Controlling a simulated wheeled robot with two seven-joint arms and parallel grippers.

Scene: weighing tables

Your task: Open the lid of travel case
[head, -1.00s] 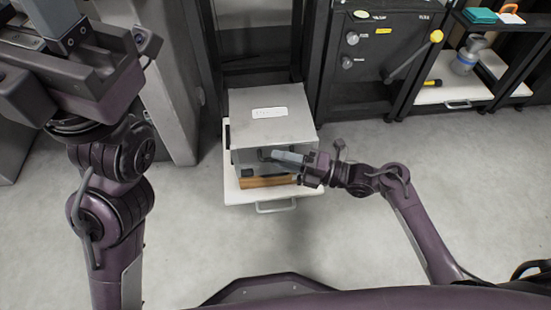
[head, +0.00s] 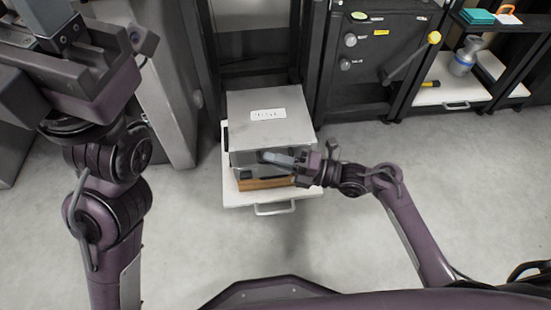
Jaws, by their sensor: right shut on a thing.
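The travel case (head: 266,106) is a grey box with a white label on its lid.
A brown strip (head: 262,184) shows under the case's front. The tray has a front handle (head: 275,209). A dark cabinet (head: 375,60) with a yellow-knobbed lever stands to the right. A shelf (head: 452,92) holds a grey canister (head: 464,57). The floor in front is clear.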

